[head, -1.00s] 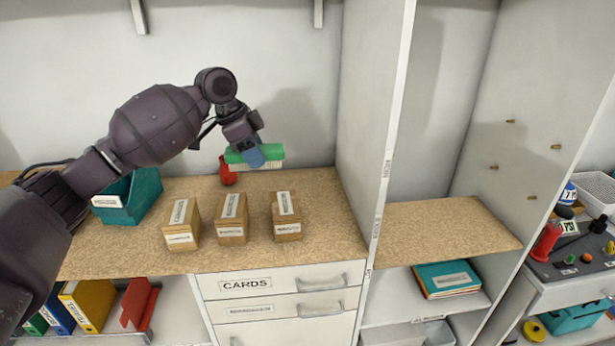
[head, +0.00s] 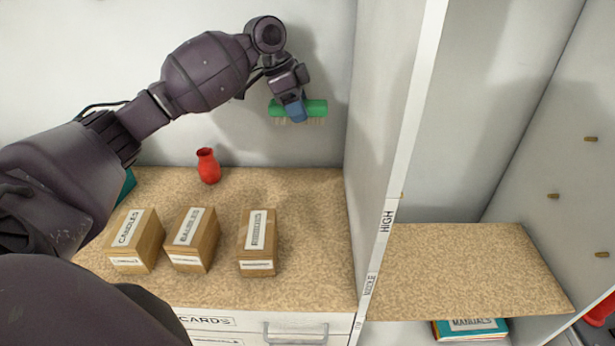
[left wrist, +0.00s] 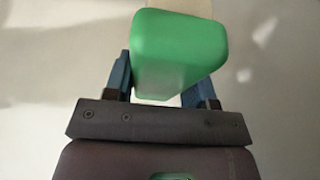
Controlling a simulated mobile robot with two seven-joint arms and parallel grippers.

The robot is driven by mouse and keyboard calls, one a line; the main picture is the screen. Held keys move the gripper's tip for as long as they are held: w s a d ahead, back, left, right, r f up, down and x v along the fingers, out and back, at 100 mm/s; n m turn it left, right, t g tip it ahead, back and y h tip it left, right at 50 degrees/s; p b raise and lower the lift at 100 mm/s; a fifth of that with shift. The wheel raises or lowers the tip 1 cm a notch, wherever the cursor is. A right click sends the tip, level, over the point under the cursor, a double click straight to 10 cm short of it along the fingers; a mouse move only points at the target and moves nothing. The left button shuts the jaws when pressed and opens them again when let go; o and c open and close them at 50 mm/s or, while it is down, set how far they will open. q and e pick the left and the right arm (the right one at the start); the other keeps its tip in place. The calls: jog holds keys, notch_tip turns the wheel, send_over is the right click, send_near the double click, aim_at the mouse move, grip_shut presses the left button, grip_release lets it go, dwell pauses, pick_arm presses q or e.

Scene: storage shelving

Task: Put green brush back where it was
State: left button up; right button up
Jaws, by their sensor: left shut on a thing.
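The green brush (head: 314,107) has a green back and pale bristles pointing down. My left gripper (head: 296,112) is shut on it and holds it level in the air, above the wooden worktop (head: 310,200) and in front of the back wall. In the left wrist view the green brush (left wrist: 178,55) fills the gap between the two blue fingers of the left gripper (left wrist: 172,85). My right gripper is not in view.
A red vase (head: 208,166) stands on the worktop near the wall. Several labelled wooden boxes stand in front, one of them at the right (head: 258,242). A white upright panel (head: 390,150) divides the worktop from a lower empty shelf (head: 450,265) with wooden pegs on its side wall (head: 553,196).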

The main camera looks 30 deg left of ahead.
pick_arm(q)
send_over(305, 187)
jog(key=a, duration=0.1)
notch_tip(305, 187, down, 13)
jog(key=shift+s+a+f+b, duration=0.1)
jog(key=shift+s+f+b, duration=0.3)
jog(key=shift+f, duration=0.25)
notch_tip(305, 187, down, 5)
jog(key=shift+r, duration=0.1)
jog(key=shift+f, duration=0.35)
jog(key=o, duration=0.9)
jog(key=shift+c, duration=0.2)
jog(key=shift+a+r, duration=0.15)
jog(key=shift+r, duration=0.25)
jog(key=v, duration=1.1)
jog(key=shift+s+r, duration=0.1)
jog(key=shift+r, duration=0.15)
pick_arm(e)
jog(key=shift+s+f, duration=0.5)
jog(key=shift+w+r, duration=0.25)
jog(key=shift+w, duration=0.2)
pick_arm(q)
jog(key=shift+f, duration=0.1)
